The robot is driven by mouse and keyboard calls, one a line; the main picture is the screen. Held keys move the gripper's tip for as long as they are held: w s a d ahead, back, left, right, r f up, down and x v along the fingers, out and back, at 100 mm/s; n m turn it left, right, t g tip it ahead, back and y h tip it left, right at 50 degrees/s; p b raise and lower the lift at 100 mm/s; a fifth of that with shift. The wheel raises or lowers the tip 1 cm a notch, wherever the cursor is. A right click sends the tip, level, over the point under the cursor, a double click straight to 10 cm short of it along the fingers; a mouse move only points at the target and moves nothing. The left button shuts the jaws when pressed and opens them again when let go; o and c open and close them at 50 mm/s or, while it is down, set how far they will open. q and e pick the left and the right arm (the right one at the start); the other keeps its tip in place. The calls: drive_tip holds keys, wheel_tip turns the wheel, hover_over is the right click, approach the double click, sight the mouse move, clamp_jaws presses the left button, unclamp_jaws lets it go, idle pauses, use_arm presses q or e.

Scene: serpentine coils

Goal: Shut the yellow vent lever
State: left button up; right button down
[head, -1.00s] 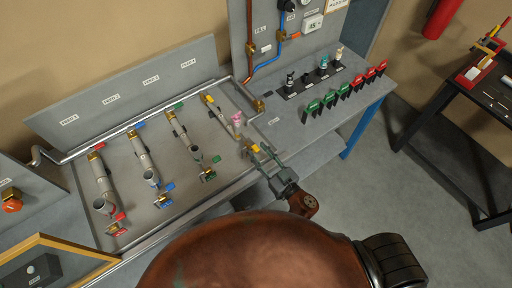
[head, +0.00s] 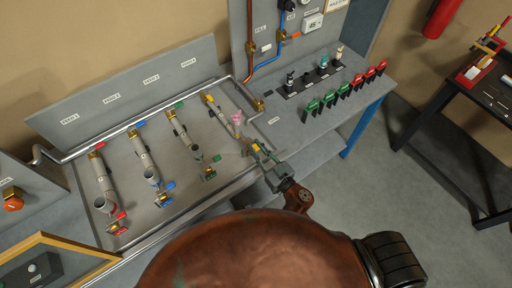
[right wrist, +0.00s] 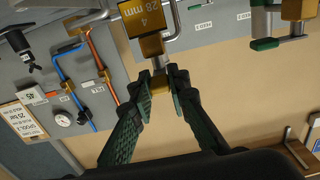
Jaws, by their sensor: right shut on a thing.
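The yellow vent lever (head: 256,147) is at the lower end of the fourth pipe (head: 222,116), at the right of the sloped panel. Only a small yellow patch of it shows among my fingers. My right gripper (head: 252,145) is at this lever, with its jaws shut on it. In the right wrist view my two dark green fingers (right wrist: 161,82) close in just below a brass fitting (right wrist: 158,62) beside the "4, 28 mm" label. The fingers largely hide the gripped part, so the lever's exact angle cannot be told. My left gripper is not in view.
Pipes with red (head: 118,228), blue (head: 168,186) and green (head: 211,174) lower levers stand to the left. Green (head: 312,106) and red (head: 371,76) handles line the bench at right.

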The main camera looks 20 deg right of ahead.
sight(250, 139)
idle(0.3)
drive_tip(key=shift+w+d+r+n+g+y+p, duration=0.1)
drive_tip(key=shift+d+n+g+y+p, duration=0.2)
drive_tip(key=shift+n+y+p, duration=0.3)
drive_tip(key=shift+w+d+r+n+g+y+p, duration=0.15)
drive_tip(key=shift+n+g+y+p, duration=0.25)
drive_tip(key=shift+y, duration=0.4)
drive_tip(key=w+n+g+y+b, duration=0.1)
drive_tip(key=n+g+y+b, duration=0.2)
drive_tip(key=g, duration=0.3)
drive_tip(key=w+d+n+g+y+b, duration=0.1)
drive_tip(key=w+n+g+y+b, duration=0.1)
drive_tip(key=n+g+b, duration=0.4)
drive_tip(key=w+d+f+n+g+y+b, duration=0.1)
drive_tip(key=w+n+g+y+b, duration=0.1)
drive_tip(key=n+g+y+b, duration=0.1)
drive_tip(key=shift+d+n+g+y+b, duration=0.15)
drive_tip(key=shift+n+g+y+b, duration=0.25)
drive_tip(key=shift+n+g+b, duration=0.9)
drive_tip(key=shift+r+g+b, duration=0.2)
drive_tip(key=shift+g+b, duration=0.5)
drive_tip(key=shift+g, duration=0.3)
drive_tip(key=c, duration=1.9)
unclamp_jaws()
drive_tip(key=shift+c, duration=0.2)
drive_tip(key=shift+o, duration=0.5)
